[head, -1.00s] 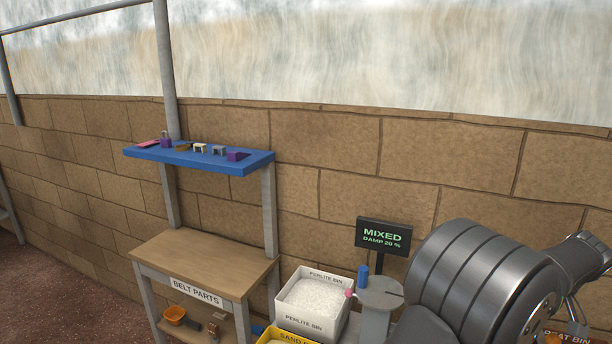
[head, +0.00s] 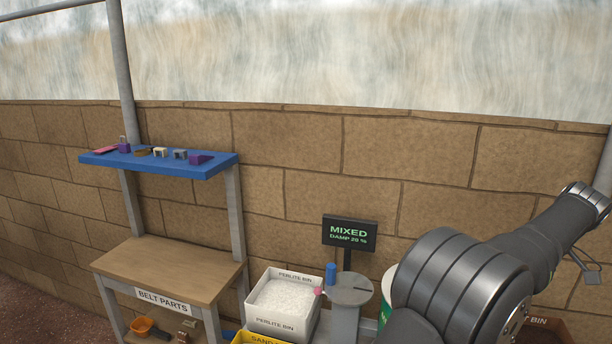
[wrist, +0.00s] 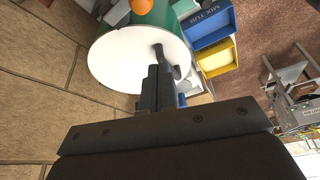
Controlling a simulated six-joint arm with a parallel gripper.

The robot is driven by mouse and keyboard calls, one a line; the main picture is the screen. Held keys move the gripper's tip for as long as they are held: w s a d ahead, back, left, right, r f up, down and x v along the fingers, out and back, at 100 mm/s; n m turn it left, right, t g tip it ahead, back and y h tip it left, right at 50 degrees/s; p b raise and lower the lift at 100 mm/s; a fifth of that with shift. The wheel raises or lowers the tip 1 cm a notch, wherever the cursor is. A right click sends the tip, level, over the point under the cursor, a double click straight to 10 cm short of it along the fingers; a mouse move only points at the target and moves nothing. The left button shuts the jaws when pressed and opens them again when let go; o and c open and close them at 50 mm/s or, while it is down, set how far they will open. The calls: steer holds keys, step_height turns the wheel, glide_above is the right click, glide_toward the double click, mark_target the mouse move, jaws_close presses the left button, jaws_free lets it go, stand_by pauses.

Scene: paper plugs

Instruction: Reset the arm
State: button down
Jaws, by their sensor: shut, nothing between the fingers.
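My arm (head: 455,275) stands at the right of the head view, its far part reaching up to the right edge. My gripper (wrist: 163,65) shows in the wrist view as dark, narrow fingers, shut and empty. In that view the fingers overlap the white round face of a green-sided container (wrist: 125,62); I cannot tell whether they touch it. Part of a white and green container (head: 388,290) also shows behind my arm in the head view.
A sign (head: 349,232) reads MIXED. A grey round stand (head: 350,290) carries a blue cylinder (head: 331,273). A perlite bin (head: 283,327), a wooden bench (head: 165,268) and a blue shelf (head: 215,170) with small parts stand left. The wrist view shows a blue MIX TUB (wrist: 208,22) and yellow bin (wrist: 216,57).

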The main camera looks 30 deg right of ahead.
steer(key=w+f+m+h, duration=0.1)
steer(key=w+f+m, duration=0.1)
steer(key=m, duration=0.1)
steer(key=w+f+m+h, duration=0.1)
steer(key=w+f+m, duration=0.1)
steer(key=f+m, duration=0.1)
steer(key=w+d+f+m+h, duration=0.1)
steer(key=w+f+m, duration=0.1)
steer(key=m, duration=0.3)
steer(key=shift+w+f+h, duration=0.35)
steer(key=shift+w+h, duration=0.05)
steer(key=shift+w, duration=0.05)
steer(key=shift+w+d+m+g+h, duration=0.15)
steer(key=shift+w+d+m, duration=0.1)
steer(key=shift+m, duration=0.35)
steer(key=shift+w+d+m+g+h, duration=0.15)
steer(key=shift+d+m, duration=0.05)
steer(key=shift+m, duration=0.4)
steer(key=shift+w+d+m+g+h, duration=0.25)
steer(key=shift+d+m, duration=0.15)
steer(key=shift+m, duration=0.4)
steer(key=shift+w+d+m+g+h, duration=0.15)
steer(key=shift+w+d+m, duration=0.15)
steer(key=shift+m, duration=0.5)
